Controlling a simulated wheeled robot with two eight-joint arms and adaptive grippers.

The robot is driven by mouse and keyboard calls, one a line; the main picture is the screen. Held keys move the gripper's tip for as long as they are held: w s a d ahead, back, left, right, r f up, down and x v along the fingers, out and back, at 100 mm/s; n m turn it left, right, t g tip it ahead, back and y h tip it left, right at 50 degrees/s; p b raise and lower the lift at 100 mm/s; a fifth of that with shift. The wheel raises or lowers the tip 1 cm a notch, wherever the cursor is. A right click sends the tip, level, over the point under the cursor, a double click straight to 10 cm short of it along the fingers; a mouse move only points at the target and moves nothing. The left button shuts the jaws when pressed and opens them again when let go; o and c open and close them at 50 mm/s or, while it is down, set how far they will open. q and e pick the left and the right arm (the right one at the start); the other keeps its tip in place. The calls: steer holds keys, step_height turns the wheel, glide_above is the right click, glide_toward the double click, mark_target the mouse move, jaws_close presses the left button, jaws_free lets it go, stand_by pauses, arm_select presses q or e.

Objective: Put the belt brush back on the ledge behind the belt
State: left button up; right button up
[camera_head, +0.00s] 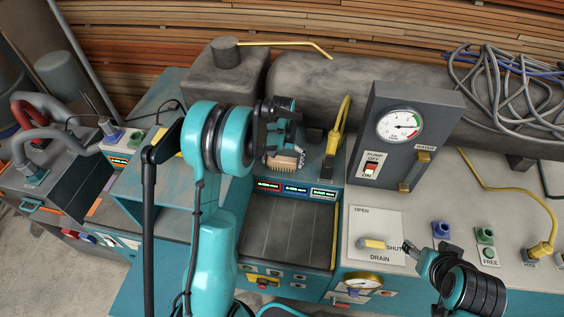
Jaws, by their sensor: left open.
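The belt brush (284,163), with a tan body and pale bristles, shows behind the dark belt (287,232). It appears to rest on the ledge (319,173) above the small displays. My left gripper (285,145) is open, directly above and close against the brush. Its fingers hide the brush's upper part, so I cannot tell whether they touch it. My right gripper (416,251) is at the lower right, over the panel near the drain lever, far from the brush. Its finger opening is too small to make out.
A grey pump box (413,132) with a gauge and a yellow-handled tool (339,130) stand right of the brush. A dark tank (350,82) lies behind. The drain lever (373,244) is near my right gripper. The belt surface is clear.

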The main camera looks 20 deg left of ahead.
mark_target(282, 160)
arm_select(q)
steer(key=shift+r, duration=0.3)
step_height(282, 160, up, 12)
steer(key=p, duration=0.2)
steer(key=s+d+r+m+t, duration=0.1)
steer(key=s+d+r+t, duration=0.2)
steer(key=s+d+r, duration=0.35)
steer(key=s+d+m+t, duration=0.1)
steer(key=s+t, duration=0.1)
steer(key=s, duration=0.6)
steer(key=s+d+m+t, duration=0.1)
steer(key=s+d+t, duration=0.1)
steer(key=s, duration=0.5)
steer(key=shift+s+d, duration=0.25)
steer(key=shift+s, duration=0.1)
steer(key=shift+f, duration=0.2)
